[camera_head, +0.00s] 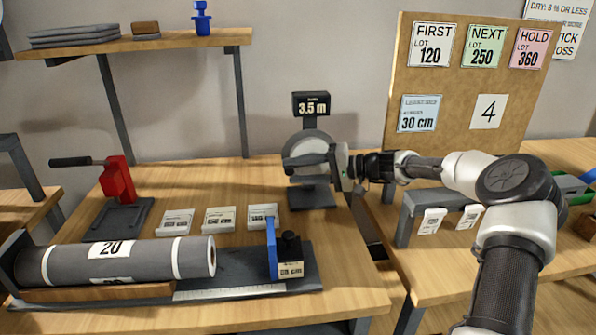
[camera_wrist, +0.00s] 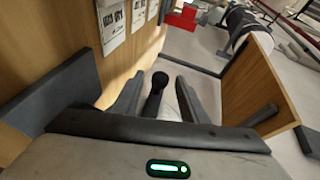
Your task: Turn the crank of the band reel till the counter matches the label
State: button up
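The band reel (camera_head: 306,152) stands at the back of the middle table, a grey disc with a pale centre on a dark base. Its counter (camera_head: 312,104) above reads 3.5 m. My gripper (camera_head: 345,166) is at the reel's right side. In the wrist view, a dark knob, apparently the crank's handle (camera_wrist: 156,90), stands between my two fingers (camera_wrist: 160,92). Gaps show on both sides of it, so the fingers look open around it. The crank's arm is mostly hidden in the head view. Several small white labels (camera_head: 219,219) lie on the table; their print is too small to read.
A grey roll marked 20 (camera_head: 60,264) lies at the front left beside a blue stop (camera_head: 271,248). A red hand press (camera_head: 118,180) stands behind it. A pinboard (camera_head: 455,75) at the back right bears lot cards, a 30 cm card and a 4. A gap separates the tables.

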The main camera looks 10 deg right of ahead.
jog(key=p+v, duration=0.2)
jog(key=v, duration=1.5)
jog(key=shift+d+p, duration=0.2)
jog(key=shift+p, duration=0.1)
jog(key=shift+s+r, duration=0.1)
jog(key=shift+r, duration=0.05)
jog(key=shift+c, duration=0.5)
